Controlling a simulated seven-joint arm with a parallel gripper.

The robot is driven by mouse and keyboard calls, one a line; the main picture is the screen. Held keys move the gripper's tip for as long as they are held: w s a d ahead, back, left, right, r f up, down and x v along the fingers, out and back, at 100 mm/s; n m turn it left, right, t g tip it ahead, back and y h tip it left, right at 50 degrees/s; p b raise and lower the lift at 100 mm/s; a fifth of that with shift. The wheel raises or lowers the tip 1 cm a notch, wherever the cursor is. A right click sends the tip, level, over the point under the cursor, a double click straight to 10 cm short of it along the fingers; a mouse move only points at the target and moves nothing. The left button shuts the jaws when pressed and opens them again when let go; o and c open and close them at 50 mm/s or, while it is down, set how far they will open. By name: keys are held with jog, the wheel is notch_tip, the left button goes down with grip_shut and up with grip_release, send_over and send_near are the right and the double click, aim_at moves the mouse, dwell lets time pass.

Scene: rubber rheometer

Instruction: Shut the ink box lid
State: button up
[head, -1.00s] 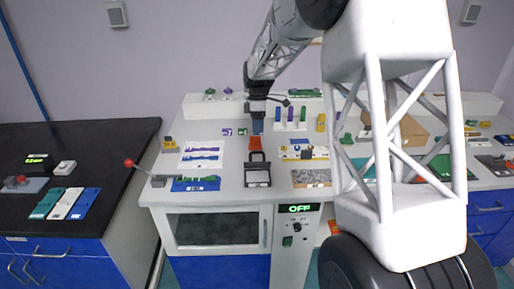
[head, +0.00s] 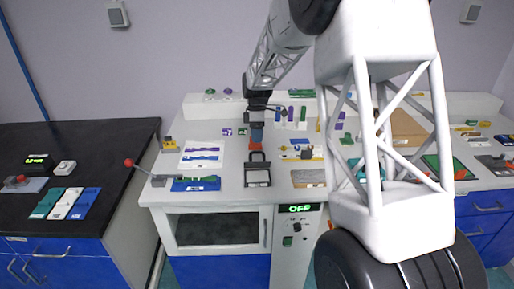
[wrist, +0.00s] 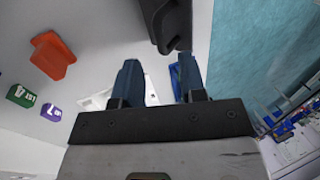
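A small dark box with a silver-grey front panel (head: 257,178) stands near the front edge of the white bench in the head view. It looks like the ink box. Its black, frame-like upper part (head: 257,157) appears raised at the back; the hinge is unclear. My gripper (head: 257,136) points down just behind it, above an orange-red piece (head: 256,144). In the wrist view the blue fingers of my gripper (wrist: 160,80) are apart with nothing between them. A dark part (wrist: 165,22), possibly of the box, is just beyond the fingertips. The orange-red piece (wrist: 53,55) lies to the left.
A white sheet with purple shapes (head: 201,154) and a blue tray (head: 196,184) lie left of the box. A red-knobbed lever (head: 130,163) juts out at the left edge.

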jog(key=x, duration=0.4)
jog(key=shift+s+f, duration=0.1)
jog(key=shift+f, duration=0.15)
grip_shut()
